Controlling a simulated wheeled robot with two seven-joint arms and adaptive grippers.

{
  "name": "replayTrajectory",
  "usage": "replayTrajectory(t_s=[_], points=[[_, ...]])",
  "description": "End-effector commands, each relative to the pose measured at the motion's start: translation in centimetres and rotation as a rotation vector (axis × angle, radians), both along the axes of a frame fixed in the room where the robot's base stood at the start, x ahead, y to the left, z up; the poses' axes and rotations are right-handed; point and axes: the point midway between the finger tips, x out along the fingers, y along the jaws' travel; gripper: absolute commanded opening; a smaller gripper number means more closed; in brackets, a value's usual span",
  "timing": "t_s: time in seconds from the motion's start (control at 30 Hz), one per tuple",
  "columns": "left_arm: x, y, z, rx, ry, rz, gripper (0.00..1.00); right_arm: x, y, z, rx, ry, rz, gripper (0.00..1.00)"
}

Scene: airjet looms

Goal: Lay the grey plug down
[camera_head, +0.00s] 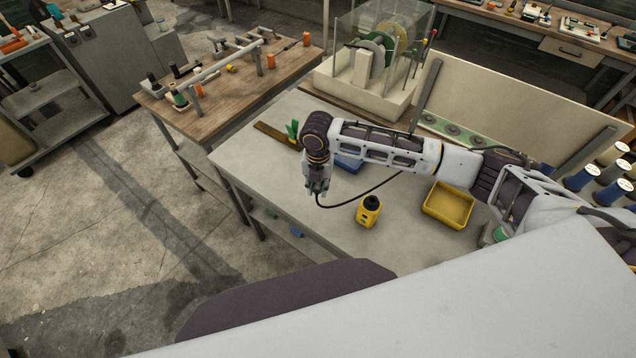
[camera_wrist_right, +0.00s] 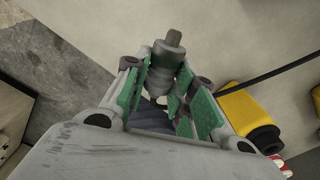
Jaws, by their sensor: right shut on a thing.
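The grey plug (camera_wrist_right: 168,62) shows in the right wrist view as a stepped grey cylinder with a darker, narrower tip. My right gripper (camera_wrist_right: 160,92) has its green-padded fingers on both sides of the plug's lower part and is shut on it. In the head view my right gripper (camera_head: 318,188) points down over the front left part of the grey table (camera_head: 260,160). The plug is too small there to make out clearly. A black cable (camera_head: 350,200) curves from the gripper to the right. My left gripper is not in view.
A yellow device with a black top (camera_head: 368,212) stands right of the gripper. A yellow tray (camera_head: 447,206) lies farther right, and a blue object (camera_head: 348,164) lies behind the gripper. A wooden bench (camera_head: 215,95) with tools stands behind left.

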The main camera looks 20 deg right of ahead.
Motion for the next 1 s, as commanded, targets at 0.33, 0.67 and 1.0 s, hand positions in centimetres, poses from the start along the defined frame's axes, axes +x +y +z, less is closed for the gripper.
replayTrajectory(t_s=[0.33,0.67,1.0], points=[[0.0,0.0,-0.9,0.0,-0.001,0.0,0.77,0.0,0.0,-2.7,-0.001,0.0,0.0,0.01],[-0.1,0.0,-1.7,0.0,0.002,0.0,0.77,0.0,-0.1,-5.1,-0.002,0.001,0.0,0.01],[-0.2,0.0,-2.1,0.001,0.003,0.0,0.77,0.0,0.0,-6.3,0.0,-0.001,0.0,0.01]])
